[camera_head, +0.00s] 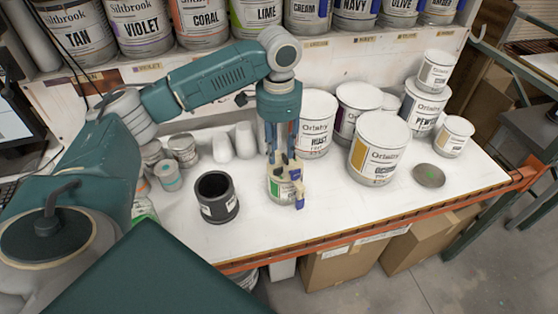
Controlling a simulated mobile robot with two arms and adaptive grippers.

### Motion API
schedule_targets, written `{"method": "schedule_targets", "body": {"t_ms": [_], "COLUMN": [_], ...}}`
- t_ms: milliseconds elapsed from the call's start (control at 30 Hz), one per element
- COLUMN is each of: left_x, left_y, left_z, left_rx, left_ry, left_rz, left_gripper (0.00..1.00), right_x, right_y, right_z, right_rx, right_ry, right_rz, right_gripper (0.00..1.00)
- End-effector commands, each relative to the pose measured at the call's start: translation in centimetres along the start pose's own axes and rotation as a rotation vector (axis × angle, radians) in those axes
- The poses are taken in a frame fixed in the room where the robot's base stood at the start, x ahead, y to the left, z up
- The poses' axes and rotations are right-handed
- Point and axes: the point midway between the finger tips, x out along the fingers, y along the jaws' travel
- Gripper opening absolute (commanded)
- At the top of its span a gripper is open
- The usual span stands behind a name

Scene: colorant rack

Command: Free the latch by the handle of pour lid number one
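My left gripper (286,182) hangs down over the white bench, in front of a small can with a green and white label (277,190). Its fingers hide much of that can and its top. I cannot tell whether they touch it or how far apart they are. No pour lid number, handle or latch can be made out; they may be hidden or too small. A flat dark round lid (428,175) lies at the right of the bench. My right gripper is not in view.
A black pot (217,198) stands left of the gripper. White tubs (379,148) crowd the bench to the right, with small tins (168,176) at the left. Labelled cans (75,32) line the shelf above. The bench has an orange front edge (380,228).

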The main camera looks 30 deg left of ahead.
Motion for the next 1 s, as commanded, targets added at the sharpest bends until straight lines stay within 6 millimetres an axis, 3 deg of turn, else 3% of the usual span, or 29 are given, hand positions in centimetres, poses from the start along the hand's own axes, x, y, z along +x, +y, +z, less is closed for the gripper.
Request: {"method": "schedule_targets", "body": {"t_ms": [100,300,1000], "left_x": [-2.5,-4.7,-5.2], "left_y": [0.0,0.0,0.0], "left_z": [-0.1,-0.1,0.0], "left_rx": [0.001,0.001,0.0], "left_ry": [0.004,0.001,-0.001], "left_rz": [-0.001,0.001,0.001], "left_gripper": [0.32,0.32,0.32], "right_x": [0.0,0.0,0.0], "right_y": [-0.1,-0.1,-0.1], "right_z": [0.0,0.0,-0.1], "right_rx": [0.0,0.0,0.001], "right_ry": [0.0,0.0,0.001], "right_rz": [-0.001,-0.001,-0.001], "right_gripper": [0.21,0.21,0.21]}}
